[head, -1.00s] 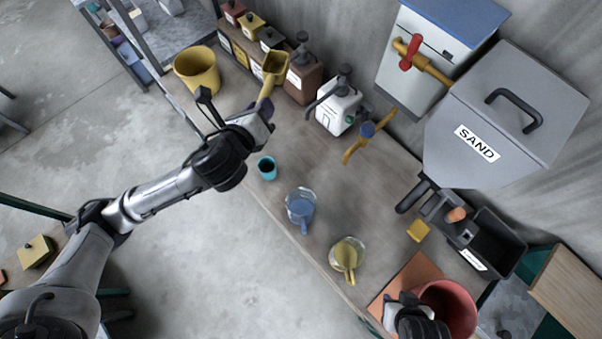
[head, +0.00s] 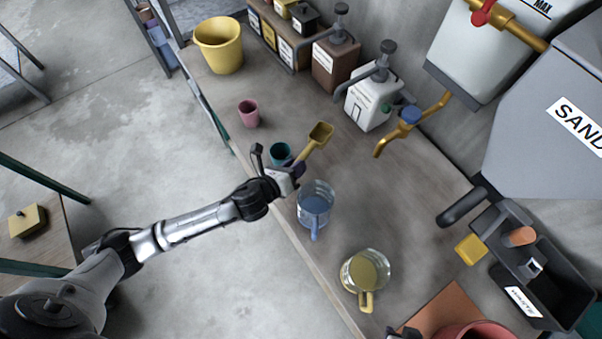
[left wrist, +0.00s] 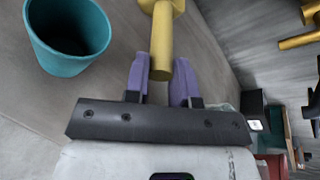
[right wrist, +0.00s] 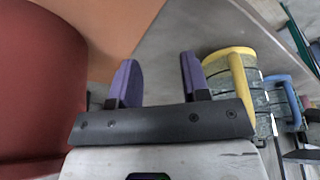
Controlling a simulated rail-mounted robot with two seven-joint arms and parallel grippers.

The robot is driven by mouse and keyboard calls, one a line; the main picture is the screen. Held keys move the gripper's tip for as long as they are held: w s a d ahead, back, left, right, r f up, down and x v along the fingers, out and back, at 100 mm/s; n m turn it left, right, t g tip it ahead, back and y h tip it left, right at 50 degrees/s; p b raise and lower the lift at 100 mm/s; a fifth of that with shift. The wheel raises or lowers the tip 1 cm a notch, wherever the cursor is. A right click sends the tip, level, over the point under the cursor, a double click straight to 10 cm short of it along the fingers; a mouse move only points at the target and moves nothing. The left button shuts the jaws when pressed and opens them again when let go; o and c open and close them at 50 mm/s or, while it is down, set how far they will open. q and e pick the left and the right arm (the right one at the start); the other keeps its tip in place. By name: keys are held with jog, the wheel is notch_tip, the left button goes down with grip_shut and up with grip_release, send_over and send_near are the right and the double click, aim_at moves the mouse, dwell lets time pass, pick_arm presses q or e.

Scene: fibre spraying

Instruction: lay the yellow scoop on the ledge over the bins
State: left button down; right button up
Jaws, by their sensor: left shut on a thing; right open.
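The yellow scoop (head: 318,137) is held by its handle in my left gripper (head: 295,170), its bowl pointing up and right, above the workbench beside the teal cup (head: 280,152). My right gripper (right wrist: 158,85) is open and empty near the red pot (right wrist: 40,75).
A yellow bucket (head: 218,47) and pink cup (head: 248,115) stand left on the bench. A brown dispenser (head: 335,62), white dispenser (head: 370,100) and brass tap (head: 405,125) line the back. A blue-handled jug (head: 315,205) and yellow-handled jug (head: 365,272) stand near the front edge.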

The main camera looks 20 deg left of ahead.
pick_arm(q)
notch_tip(320, 180, down, 3)
jog(key=shift+f, duration=0.15)
pick_arm(e)
jog(key=shift+d+f, duration=0.2)
jog(key=shift+f, duration=0.2)
pick_arm(q)
jog(key=shift+f+b, duration=0.7)
jog(key=shift+f, duration=1.3)
pick_arm(e)
jog(key=shift+a+f, duration=0.15)
jog(key=shift+f, duration=0.3)
pick_arm(q)
jog(key=shift+f, duration=0.1)
pick_arm(e)
jog(key=shift+f, duration=0.1)
pick_arm(q)
jog(key=c, duration=1.2)
grip_release()
jog(key=shift+c, duration=0.2)
jog(key=shift+s, duration=0.15)
jog(key=v, duration=1.1)
jog(key=shift+s+r, duration=0.25)
jog(key=shift+s, duration=0.1)
pick_arm(e)
jog(key=shift+r, duration=0.35)
